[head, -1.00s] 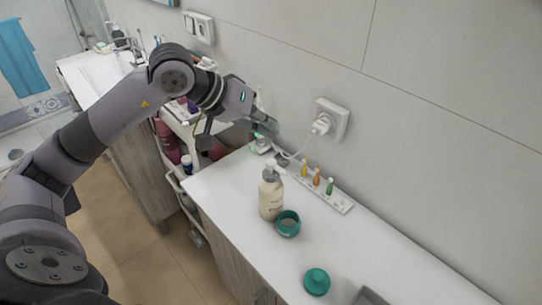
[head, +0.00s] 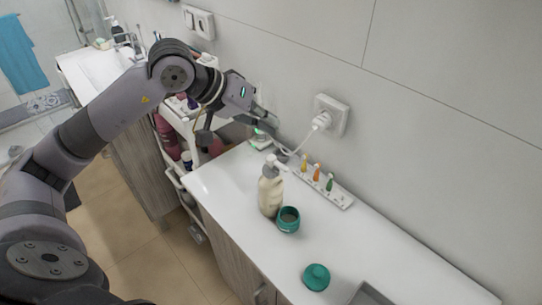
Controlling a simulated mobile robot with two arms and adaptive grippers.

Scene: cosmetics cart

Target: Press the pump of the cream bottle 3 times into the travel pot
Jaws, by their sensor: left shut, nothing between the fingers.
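My left gripper (head: 282,154) reaches in from the upper left. It is shut and empty, its tips close to the pump head at the upper right; I cannot tell whether they touch it. My right gripper is not in view.
A teal lid (head: 316,277) lies on the counter (head: 385,262) near the front. A white rack (head: 340,198) with small coloured bottles lies along the wall, below a socket (head: 331,116) with a plugged cable. A grey tray (head: 370,296) is at the bottom edge.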

